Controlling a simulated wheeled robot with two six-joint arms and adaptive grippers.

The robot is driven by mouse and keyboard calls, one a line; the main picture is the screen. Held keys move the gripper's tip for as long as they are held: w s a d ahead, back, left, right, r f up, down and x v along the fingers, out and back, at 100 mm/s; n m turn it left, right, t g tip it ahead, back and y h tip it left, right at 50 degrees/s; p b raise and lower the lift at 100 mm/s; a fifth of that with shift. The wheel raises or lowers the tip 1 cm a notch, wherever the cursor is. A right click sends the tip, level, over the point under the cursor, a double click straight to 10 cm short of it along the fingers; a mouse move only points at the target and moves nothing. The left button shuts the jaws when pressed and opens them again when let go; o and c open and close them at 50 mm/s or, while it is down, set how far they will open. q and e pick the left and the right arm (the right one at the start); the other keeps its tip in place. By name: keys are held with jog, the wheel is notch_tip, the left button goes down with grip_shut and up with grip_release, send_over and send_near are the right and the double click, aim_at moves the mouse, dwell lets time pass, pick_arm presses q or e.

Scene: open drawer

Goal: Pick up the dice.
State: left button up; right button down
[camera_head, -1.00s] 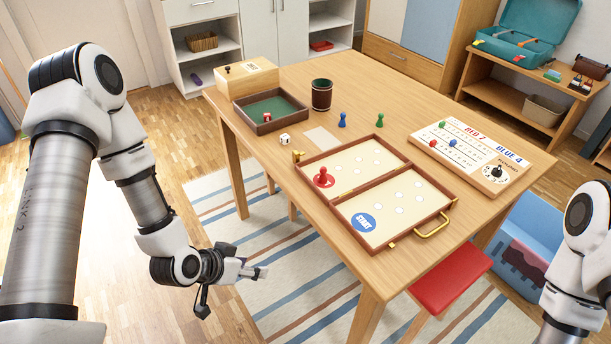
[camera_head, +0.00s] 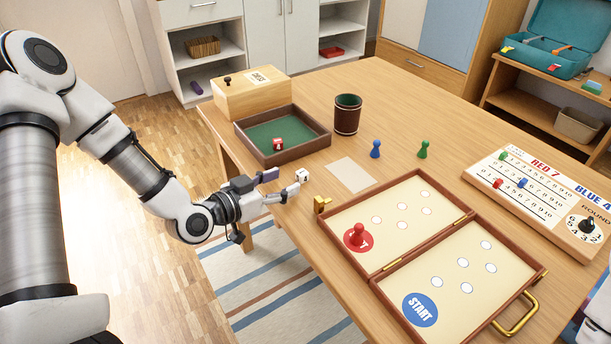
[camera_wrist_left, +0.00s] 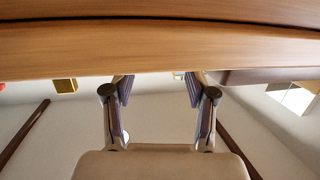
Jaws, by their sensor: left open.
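A white die (camera_head: 303,175) with dark pips sits on the table near its left edge. A red die (camera_head: 278,143) lies in the green-lined tray (camera_head: 318,140). My left gripper (camera_head: 283,185) is open at the table's left edge, its fingertips pointing towards the white die and close to it. I cannot tell whether they touch it. In the left wrist view the two fingers (camera_wrist_left: 158,88) are spread apart near the table edge (camera_wrist_left: 150,62); the white die is not clearly seen there. My right gripper is out of view.
A wooden box (camera_head: 250,97), dice cup (camera_head: 347,118), blank card (camera_head: 350,174), two pawns and a score board (camera_head: 545,205) also stand on the table.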

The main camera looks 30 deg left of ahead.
aim_at(299, 176)
pick_arm(q)
jog(key=shift+x, duration=0.9)
jog(key=x, duration=0.1)
jog(key=b+x, duration=0.1)
jog(key=x, duration=0.1)
jog(key=shift+w+d+r, duration=0.1)
jog(key=shift+w+d, duration=0.05)
jog(key=shift+d, duration=0.3)
jog(key=shift+w+d, duration=0.1)
jog(key=shift+w, duration=0.35)
jog(key=shift+s, duration=0.1)
jog(key=c, duration=0.9)
